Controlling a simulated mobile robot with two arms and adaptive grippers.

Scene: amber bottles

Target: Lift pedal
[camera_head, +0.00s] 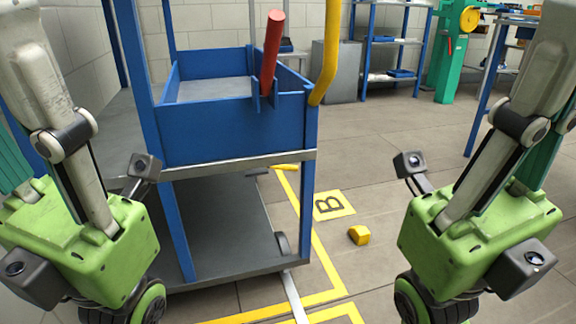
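A blue cart (232,125) with a grey lower shelf (225,222) stands left of centre. A small yellow bar (286,167) shows low behind the cart's right post and may be the pedal; I cannot tell for sure. A red lever (272,45) stands tilted in a slot at the cart's upper right, and a yellow curved handle (328,55) rises beside it. My arms come down at the left and right edges, beside green housings with small black cameras. No gripper fingertips are visible, and neither arm visibly touches the cart.
Yellow lines edge the cart's area. Blue shelving (398,42), a grey cabinet (335,72) and a green machine (452,55) stand behind. The mid-right floor is open.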

